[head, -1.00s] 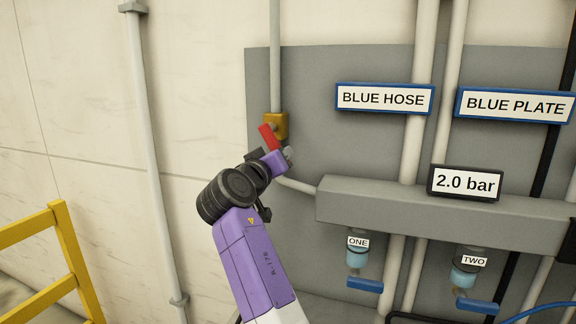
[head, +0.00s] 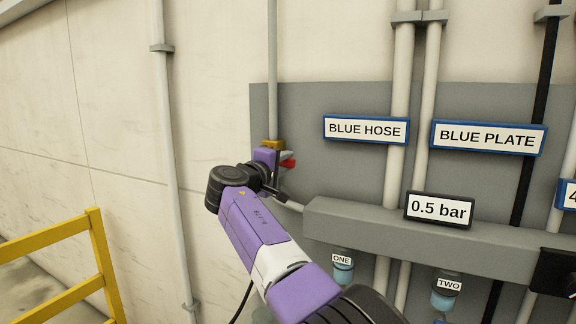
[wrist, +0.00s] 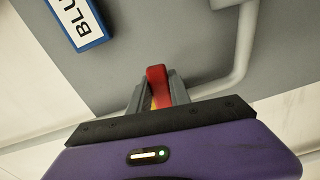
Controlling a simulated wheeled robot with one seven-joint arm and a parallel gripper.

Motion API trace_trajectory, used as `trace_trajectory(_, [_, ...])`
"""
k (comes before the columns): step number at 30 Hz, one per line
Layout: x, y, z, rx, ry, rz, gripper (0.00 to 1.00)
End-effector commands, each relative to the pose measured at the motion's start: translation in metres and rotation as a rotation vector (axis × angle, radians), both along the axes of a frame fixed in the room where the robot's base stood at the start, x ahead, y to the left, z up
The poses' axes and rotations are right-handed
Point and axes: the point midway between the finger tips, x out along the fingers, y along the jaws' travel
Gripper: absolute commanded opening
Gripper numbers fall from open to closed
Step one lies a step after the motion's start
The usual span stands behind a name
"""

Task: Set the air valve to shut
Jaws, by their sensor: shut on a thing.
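The air valve has a brass body (head: 271,145) on a thin grey pipe, and a red handle (head: 288,161) that now points to the right. My gripper (head: 281,165) is at the valve, and my arm hides part of the valve body. In the wrist view the red handle (wrist: 157,80) stands between the two grey fingers of my gripper (wrist: 158,93), which are shut on it. The pressure display (head: 439,209) reads 0.5 bar.
A grey manifold bar (head: 380,230) runs right of the valve, with cups labelled ONE (head: 342,262) and TWO (head: 447,290) below. Signs BLUE HOSE (head: 366,130) and BLUE PLATE (head: 488,137) hang above. A yellow railing (head: 103,262) stands at left.

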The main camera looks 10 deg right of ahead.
Motion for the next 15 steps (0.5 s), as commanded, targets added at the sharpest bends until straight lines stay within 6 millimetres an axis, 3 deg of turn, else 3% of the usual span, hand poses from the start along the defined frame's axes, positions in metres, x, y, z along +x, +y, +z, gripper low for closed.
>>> trace_trajectory(15, [0.0027,0.0021,0.0117,-0.121,0.089,0.003,0.0])
